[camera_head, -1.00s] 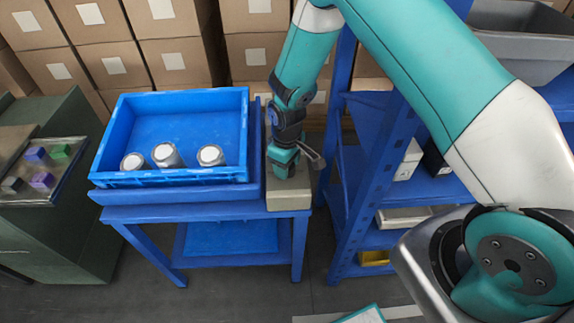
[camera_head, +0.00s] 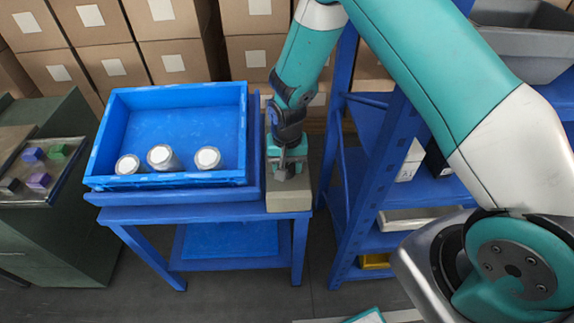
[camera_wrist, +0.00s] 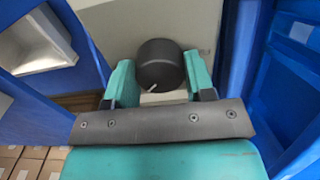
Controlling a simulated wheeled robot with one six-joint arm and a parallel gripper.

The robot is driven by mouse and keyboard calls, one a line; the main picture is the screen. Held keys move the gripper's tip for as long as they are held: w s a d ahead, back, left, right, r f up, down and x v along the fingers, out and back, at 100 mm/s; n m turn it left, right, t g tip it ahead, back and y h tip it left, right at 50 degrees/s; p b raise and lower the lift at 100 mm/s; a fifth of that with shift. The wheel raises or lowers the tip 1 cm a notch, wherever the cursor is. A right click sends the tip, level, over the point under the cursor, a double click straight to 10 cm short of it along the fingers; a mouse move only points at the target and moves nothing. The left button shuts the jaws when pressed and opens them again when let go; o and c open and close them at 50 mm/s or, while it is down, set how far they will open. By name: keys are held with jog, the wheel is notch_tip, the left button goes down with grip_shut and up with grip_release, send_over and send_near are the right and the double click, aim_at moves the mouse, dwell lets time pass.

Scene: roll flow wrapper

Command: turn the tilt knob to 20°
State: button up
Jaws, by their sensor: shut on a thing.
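The tilt knob (camera_wrist: 160,64) is a dark grey round knob with a white pointer line, seen in the wrist view. The line points down and slightly left in that view. The knob stands on a pale grey panel (camera_wrist: 178,20). My gripper (camera_wrist: 160,75) has one teal finger on each side of the knob and is shut on it. In the head view my gripper (camera_head: 290,165) points down at the beige box (camera_head: 289,200) beside the blue tray, and the knob is hidden there. No scale marks can be read.
A blue tray (camera_head: 205,182) with several silver-topped cylinders (camera_head: 162,157) stands on a blue table left of the box. A blue shelf rack (camera_head: 372,190) stands close on the right. Cardboard boxes (camera_head: 255,55) are stacked behind.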

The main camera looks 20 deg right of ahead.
aim_at(287, 165)
jog(key=m, duration=0.4)
jog(key=shift+w+d+m, duration=0.1)
jog(key=shift+m, duration=0.2)
jog(key=m, duration=0.4)
jog(key=shift+r+b, duration=0.1)
jog(key=shift+b, duration=0.2)
jog(key=shift+m, duration=0.3)
jog(key=o, duration=0.9)
notch_tip(287, 165, up, 17)
jog(key=shift+r+b, duration=0.2)
jog(key=shift+b, duration=0.25)
